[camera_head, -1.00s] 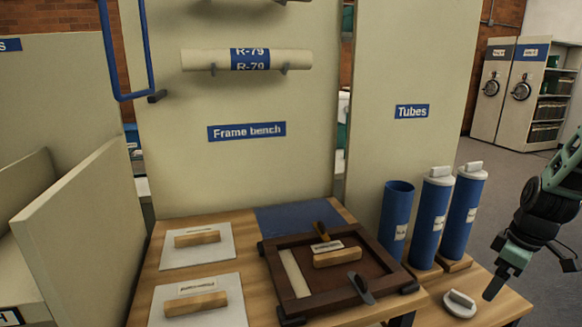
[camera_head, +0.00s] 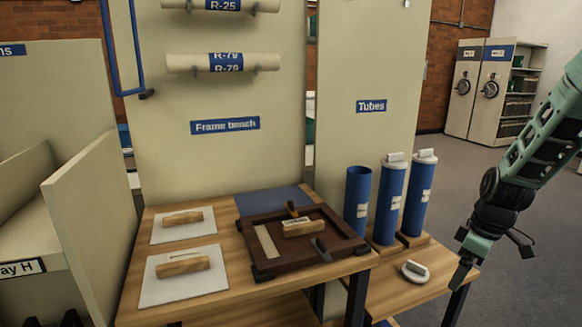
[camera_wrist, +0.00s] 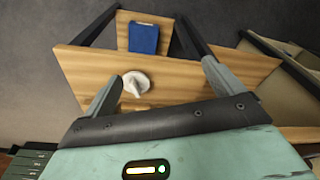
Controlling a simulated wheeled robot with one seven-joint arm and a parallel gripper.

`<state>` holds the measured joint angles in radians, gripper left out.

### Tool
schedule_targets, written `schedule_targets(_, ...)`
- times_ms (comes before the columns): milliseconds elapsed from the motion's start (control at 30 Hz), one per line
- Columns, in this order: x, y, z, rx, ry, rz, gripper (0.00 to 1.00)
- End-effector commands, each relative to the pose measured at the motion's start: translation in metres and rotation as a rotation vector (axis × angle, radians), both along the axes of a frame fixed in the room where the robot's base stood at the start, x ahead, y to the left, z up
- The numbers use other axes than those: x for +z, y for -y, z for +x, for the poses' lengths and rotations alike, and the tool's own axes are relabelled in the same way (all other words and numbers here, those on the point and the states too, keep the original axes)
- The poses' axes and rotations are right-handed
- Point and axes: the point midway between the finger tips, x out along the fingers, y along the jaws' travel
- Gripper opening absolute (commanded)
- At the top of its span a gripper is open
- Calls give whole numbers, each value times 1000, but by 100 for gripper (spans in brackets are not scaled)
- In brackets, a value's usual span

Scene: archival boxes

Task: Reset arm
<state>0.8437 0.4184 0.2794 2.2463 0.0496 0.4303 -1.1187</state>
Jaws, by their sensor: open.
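My gripper (camera_head: 492,262) hangs at the right of the head view, to the right of the tubes bench and pointing down. In the wrist view my gripper (camera_wrist: 160,75) is open, with its two fingers spread apart and nothing between them. Below it in that view are the wooden bench top (camera_wrist: 185,80) and a white round cap with a knob (camera_wrist: 136,84). The cap (camera_head: 414,271) lies on the bench in the head view, left of my gripper and apart from it.
Three blue tubes (camera_head: 357,205) stand at the bench's back; the left one is uncapped. A dark frame (camera_head: 250,262) and two white panels with wooden handles (camera_head: 185,292) lie on the frame bench. Rolled tubes (camera_head: 223,63) hang on the wall. Floor right of the bench is clear.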

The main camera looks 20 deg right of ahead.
Motion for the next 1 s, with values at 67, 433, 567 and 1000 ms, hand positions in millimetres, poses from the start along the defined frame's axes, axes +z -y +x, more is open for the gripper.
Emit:
schedule_targets(67, 4, -15, 5, 12, -3, 2, 93)
schedule_targets(433, 29, -118, 17, 62, -31, 15, 93)
schedule_targets(567, 43, -181, 8, 92, -47, 17, 93)
schedule_targets(1000, 79, -348, -101, 170, -103, -13, 93)
